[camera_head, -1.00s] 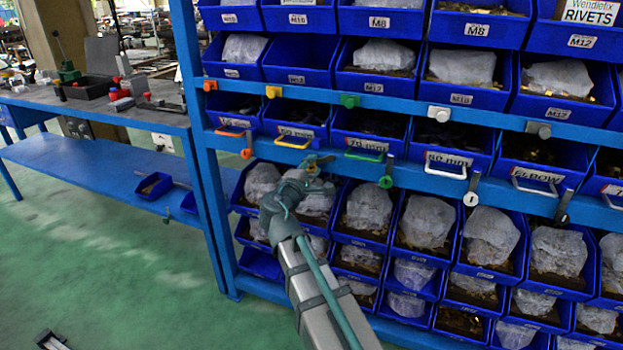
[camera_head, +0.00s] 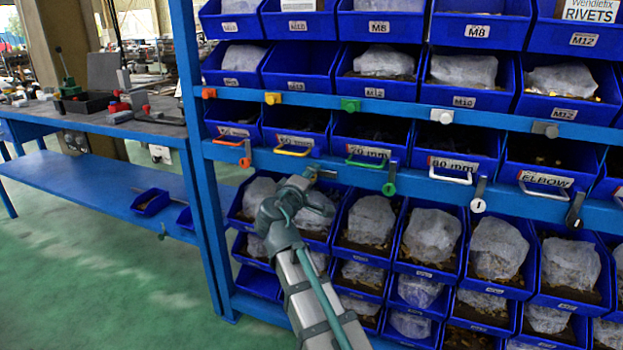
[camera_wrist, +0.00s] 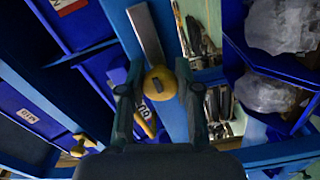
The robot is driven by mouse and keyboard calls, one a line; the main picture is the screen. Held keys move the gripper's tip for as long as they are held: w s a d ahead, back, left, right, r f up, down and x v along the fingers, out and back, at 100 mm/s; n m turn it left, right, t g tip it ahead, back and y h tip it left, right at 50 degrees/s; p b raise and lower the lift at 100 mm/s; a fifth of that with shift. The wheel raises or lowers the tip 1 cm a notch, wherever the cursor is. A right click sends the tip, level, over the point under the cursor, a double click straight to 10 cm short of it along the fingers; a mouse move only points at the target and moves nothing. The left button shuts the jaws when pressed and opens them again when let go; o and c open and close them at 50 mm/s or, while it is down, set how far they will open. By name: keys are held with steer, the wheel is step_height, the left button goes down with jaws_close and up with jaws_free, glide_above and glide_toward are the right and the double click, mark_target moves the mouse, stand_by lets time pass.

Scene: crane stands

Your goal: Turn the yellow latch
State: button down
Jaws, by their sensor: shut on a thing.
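The yellow latch (camera_wrist: 160,83) shows in the wrist view as a round yellow knob with a dark slot, on a flat grey bar (camera_wrist: 145,33) lying against a blue shelf rail. My gripper (camera_wrist: 158,92) has a finger on each side of the knob and is shut on it. In the head view my gripper (camera_head: 308,178) is at the lower blue rail, between the orange latch (camera_head: 244,162) and the green latch (camera_head: 389,188). There it hides most of the yellow latch, so its exact angle is hard to tell.
A yellow bin handle (camera_head: 293,151) is just above my gripper, and a yellow knob (camera_head: 272,98) is on the upper rail. A white latch (camera_head: 478,205) hangs farther right. Blue bins with bagged parts (camera_head: 370,220) sit close below. A workbench (camera_head: 90,118) stands at left.

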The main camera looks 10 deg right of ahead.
steer(key=c, duration=0.8)
jaws_free()
steer(key=shift+s, duration=0.1)
steer(key=v, duration=1.2)
